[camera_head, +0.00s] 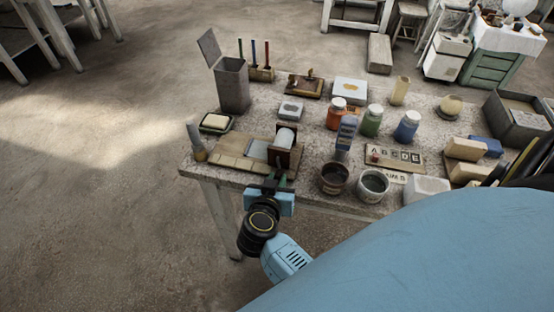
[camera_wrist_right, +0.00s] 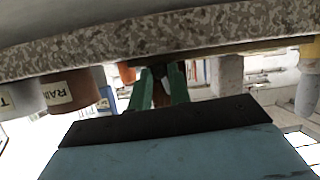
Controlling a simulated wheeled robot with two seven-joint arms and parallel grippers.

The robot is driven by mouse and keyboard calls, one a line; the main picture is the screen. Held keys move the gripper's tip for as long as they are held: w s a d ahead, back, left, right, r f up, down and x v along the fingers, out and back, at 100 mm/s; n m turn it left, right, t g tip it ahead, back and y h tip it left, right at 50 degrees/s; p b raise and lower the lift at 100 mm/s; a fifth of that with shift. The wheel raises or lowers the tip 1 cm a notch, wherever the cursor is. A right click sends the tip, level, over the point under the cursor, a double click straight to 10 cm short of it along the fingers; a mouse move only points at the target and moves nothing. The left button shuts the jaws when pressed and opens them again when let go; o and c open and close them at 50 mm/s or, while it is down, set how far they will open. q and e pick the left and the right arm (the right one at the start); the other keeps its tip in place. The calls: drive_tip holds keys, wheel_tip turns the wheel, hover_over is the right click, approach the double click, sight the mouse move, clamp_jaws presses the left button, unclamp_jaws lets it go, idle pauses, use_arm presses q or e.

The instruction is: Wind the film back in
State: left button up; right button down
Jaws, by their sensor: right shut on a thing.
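The film winder stands at the table's front left: a wooden board (camera_head: 231,163) with dark brown uprights (camera_head: 296,157) and a white roll (camera_head: 285,137) between them. A pale grey-blue film strip (camera_head: 257,148) lies on the board, left of the roll. My right gripper (camera_head: 279,178) is at the front side of the winder, by the table's front edge. In the right wrist view its green fingers (camera_wrist_right: 161,88) are shut on a small brown handle (camera_wrist_right: 161,97). The fingers hide part of the handle, and its joint to the winder is unclear. My left gripper is not in view.
A soap dish (camera_head: 216,123) and a grey bin (camera_head: 232,86) stand behind the winder. Several lidded jars (camera_head: 371,121) stand farther right. The floor left of the table is clear.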

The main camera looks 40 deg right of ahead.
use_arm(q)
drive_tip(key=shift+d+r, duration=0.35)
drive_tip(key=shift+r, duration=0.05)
use_arm(e)
drive_tip(key=c, duration=1.3)
unclamp_jaws()
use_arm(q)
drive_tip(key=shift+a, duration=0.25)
use_arm(e)
drive_tip(key=shift+s+a+r+p, duration=0.3)
drive_tip(key=shift+a+p, duration=0.1)
drive_tip(key=shift+p, duration=0.15)
use_arm(q)
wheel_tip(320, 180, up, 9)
drive_tip(key=p, duration=0.8)
use_arm(e)
drive_tip(key=v, duration=1.2)
drive_tip(key=shift+s, duration=0.25)
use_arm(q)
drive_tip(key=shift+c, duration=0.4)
use_arm(e)
drive_tip(key=shift+f, duration=0.1)
